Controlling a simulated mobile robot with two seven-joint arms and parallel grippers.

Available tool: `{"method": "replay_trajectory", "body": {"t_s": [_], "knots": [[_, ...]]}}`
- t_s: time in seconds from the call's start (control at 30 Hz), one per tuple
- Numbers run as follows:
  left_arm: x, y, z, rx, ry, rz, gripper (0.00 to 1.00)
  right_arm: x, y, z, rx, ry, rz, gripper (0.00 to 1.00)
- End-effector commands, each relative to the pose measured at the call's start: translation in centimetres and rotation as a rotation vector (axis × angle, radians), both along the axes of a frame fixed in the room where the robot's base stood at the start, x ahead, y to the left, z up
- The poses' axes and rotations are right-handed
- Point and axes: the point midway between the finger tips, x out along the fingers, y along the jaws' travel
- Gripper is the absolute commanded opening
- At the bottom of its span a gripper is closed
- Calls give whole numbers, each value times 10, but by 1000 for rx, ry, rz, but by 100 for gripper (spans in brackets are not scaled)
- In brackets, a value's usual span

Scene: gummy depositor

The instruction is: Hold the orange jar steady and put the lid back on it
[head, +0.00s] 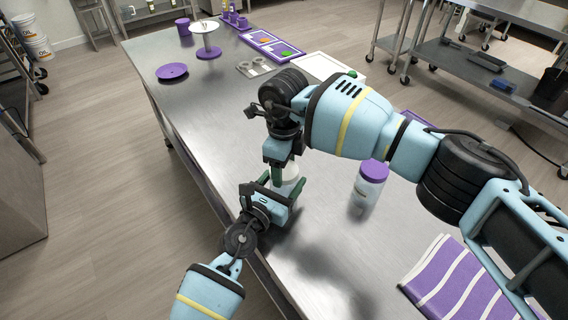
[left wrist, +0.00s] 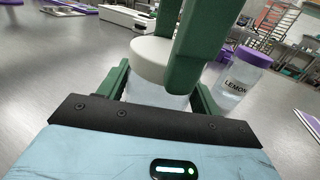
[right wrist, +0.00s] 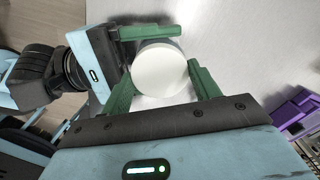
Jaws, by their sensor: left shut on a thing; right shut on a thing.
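A clear jar (left wrist: 150,95) stands upright near the table's front edge, its label not visible. My left gripper (head: 272,192) is shut around its body from the side. A white lid (right wrist: 160,68) is at the jar's mouth, level as far as I see; it also shows in the left wrist view (left wrist: 152,55). My right gripper (right wrist: 155,80) comes from above and is shut on the lid, its green fingers on either side of the rim. Whether the lid is fully seated cannot be told. In the head view, the grippers hide most of the jar and lid.
A LEMON jar (left wrist: 236,82) with a purple lid (head: 374,171) stands just right of the held jar. A striped purple cloth (head: 455,278) lies at the front right. A purple disc (head: 172,71), a stand (head: 208,51) and trays (head: 320,64) are farther back. The left table area is clear.

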Motion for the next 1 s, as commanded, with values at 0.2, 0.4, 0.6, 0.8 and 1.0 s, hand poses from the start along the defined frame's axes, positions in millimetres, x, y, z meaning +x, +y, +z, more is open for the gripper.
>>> {"method": "replay_trajectory", "body": {"t_s": [0.2, 0.4, 0.6, 0.8, 1.0], "knots": [[0, 0, 0, 0, 0, 1, 1, 0, 0, 0, -1, 1, -345, 34], [0, 0, 0, 0, 0, 1, 1, 0, 0, 0, -1, 1, -666, 34], [0, 0, 0, 0, 0, 1, 1, 0, 0, -1, -1, -1, -988, 34], [0, 0, 0, 0, 0, 1, 1, 0, 0, -1, -1, -1, -1310, 34], [0, 0, 0, 0, 0, 1, 1, 0, 0, -1, 0, -1, -1626, 34]]}}
